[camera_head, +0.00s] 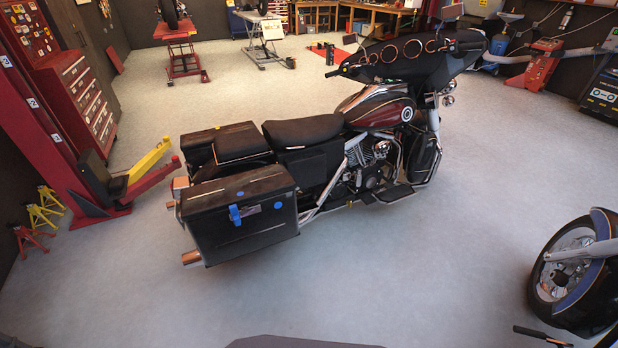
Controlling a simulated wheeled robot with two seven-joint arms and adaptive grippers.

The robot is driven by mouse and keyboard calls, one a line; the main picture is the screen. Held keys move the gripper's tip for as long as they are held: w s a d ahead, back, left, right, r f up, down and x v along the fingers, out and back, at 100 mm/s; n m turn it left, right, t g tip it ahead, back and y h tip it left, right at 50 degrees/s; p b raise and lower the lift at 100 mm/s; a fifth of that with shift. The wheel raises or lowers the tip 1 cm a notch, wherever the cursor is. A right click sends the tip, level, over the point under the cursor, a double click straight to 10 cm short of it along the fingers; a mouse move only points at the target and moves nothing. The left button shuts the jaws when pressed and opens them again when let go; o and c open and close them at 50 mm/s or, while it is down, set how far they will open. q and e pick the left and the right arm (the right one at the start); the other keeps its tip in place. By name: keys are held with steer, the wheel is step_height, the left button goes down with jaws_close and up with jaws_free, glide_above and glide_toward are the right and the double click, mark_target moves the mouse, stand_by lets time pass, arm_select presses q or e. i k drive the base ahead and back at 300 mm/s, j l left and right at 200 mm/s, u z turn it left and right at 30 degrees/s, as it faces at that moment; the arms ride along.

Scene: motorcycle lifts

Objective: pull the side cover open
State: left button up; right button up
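A dark red and black touring motorcycle (385,112) stands upright in the middle of the view, front to the right. A black box-shaped side case (262,238) hangs on its near rear side. Its outer face carries a blue latch or handle (235,215) and small blue round marks. The case looks closed. A flat black side panel (308,168) sits below the seat. A second black case (222,142) is on the far rear side. Neither of my grippers is in view.
A red lift post with yellow arm (150,160) and several jack stands (38,215) are at left. Another motorcycle's wheel (575,270) stands at lower right. Lift tables (180,35) are at the back. The grey floor (420,260) in front of the motorcycle is clear.

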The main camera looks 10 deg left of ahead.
mark_target(308, 169)
steer(key=i+l, duration=0.35)
steer(key=l, duration=0.15)
steer(key=i+l, duration=0.3)
steer(key=l, duration=0.15)
steer(key=i+l, duration=0.35)
steer(key=l, duration=0.15)
steer(key=z, duration=0.05)
